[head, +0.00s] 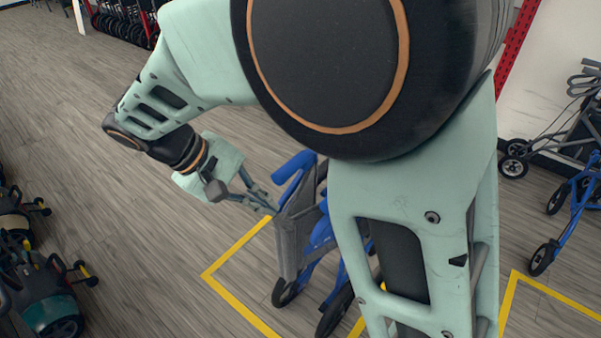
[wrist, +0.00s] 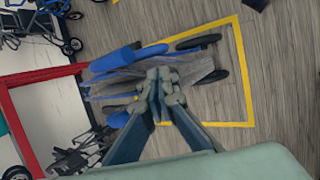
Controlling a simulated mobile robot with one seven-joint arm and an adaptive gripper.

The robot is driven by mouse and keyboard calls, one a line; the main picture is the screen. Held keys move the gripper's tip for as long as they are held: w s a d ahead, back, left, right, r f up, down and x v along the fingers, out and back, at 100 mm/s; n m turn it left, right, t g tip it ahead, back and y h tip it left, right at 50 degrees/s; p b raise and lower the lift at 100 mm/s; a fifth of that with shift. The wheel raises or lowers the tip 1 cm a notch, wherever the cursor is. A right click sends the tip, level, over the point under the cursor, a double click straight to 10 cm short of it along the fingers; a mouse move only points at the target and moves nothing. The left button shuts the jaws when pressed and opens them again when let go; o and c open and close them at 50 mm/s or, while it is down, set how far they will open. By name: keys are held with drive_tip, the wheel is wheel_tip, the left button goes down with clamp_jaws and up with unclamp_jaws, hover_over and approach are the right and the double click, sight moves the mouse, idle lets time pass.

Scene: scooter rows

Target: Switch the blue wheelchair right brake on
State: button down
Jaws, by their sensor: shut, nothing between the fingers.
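The blue wheelchair (head: 296,228) stands in a yellow-taped floor box, partly hidden behind my arm in the head view. It looks narrow, with blue armrests and grey fabric. It also shows in the wrist view (wrist: 203,73), beyond my fingers. My gripper (head: 268,206) is at the wheelchair's left side in the head view, close to the grey fabric. In the wrist view its fingertips (wrist: 158,82) are together and empty, in front of the wheelchair. I cannot tell whether they touch it. The right brake is not distinguishable in either view.
A blue-framed walker (head: 567,215) stands at the right, with a grey rollator (head: 575,125) behind it. Scooters (head: 45,290) stand at the lower left. A red frame (wrist: 38,78) borders the white wall. The wooden floor left of the wheelchair is clear.

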sight(312, 235)
idle(0.3)
drive_tip(key=b+x, duration=0.1)
drive_tip(key=x, duration=1.3)
wheel_tip(312, 235, down, 8)
drive_tip(key=w+d+t+h+b, duration=0.1)
drive_tip(key=t+h+b, duration=0.1)
drive_tip(key=b, duration=1.1)
drive_tip(key=shift+f+m+t+h, duration=0.2)
drive_tip(key=shift+m+t+h, duration=0.1)
drive_tip(key=shift+t, duration=0.1)
drive_tip(key=shift+w+d, duration=0.1)
